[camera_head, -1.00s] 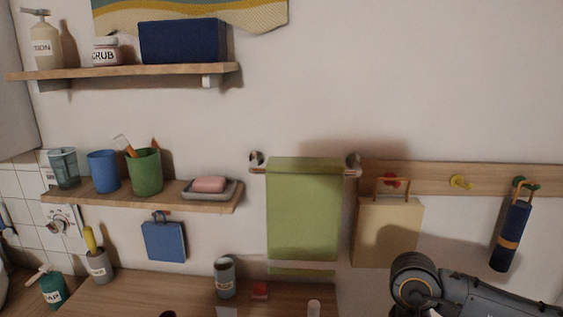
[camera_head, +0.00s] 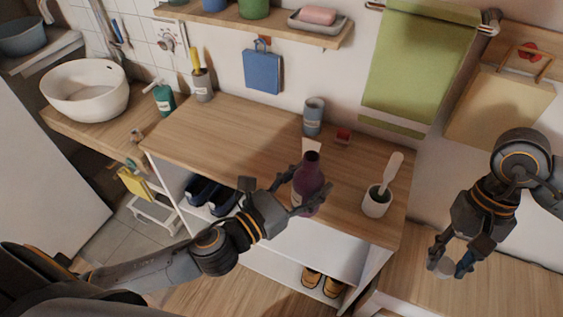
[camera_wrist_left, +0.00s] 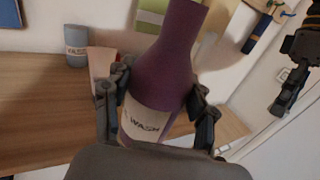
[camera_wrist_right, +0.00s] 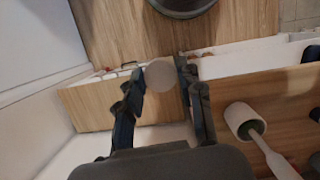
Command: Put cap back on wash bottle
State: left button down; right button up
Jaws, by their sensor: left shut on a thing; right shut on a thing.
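The purple wash bottle (camera_head: 311,182) is upright above the counter's front part. Its neck has a dark top with no cap on it. My left gripper (camera_head: 307,192) is shut around the bottle's body. In the left wrist view the bottle (camera_wrist_left: 168,70) shows a pale WASH label between the fingers. My right gripper (camera_head: 453,268) is shut on a small round grey-white cap (camera_head: 446,269), well to the right of the bottle and beyond the counter's right end. The cap (camera_wrist_right: 160,77) sits between the fingertips in the right wrist view. The bottle's base is partly hidden.
The holder stands between the bottle and my right gripper. A green towel (camera_head: 415,65) hangs behind.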

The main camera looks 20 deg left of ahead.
pick_arm(q)
jog(key=d+h, duration=0.1)
jog(key=d+m+g+h, duration=0.1)
jog(key=d+m+g, duration=0.1)
jog(key=d, duration=0.1)
jog(key=shift+s+f+h, duration=0.3)
jog(key=shift+h, duration=0.1)
pick_arm(e)
jog(key=w+a+r+m+t+y, duration=0.1)
jog(key=w+a+r+m, duration=0.2)
jog(key=a+r+m, duration=0.5)
jog(key=w+a+r+m+t+y, duration=0.2)
jog(key=a+r+m, duration=0.7)
jog(key=a, duration=0.6)
jog(key=shift+w+a+r, duration=0.25)
jog(key=shift+w+r, duration=0.1)
jog(key=shift+w, duration=0.15)
jog(key=shift+f, duration=0.1)
jog(key=shift+f, duration=1.95)
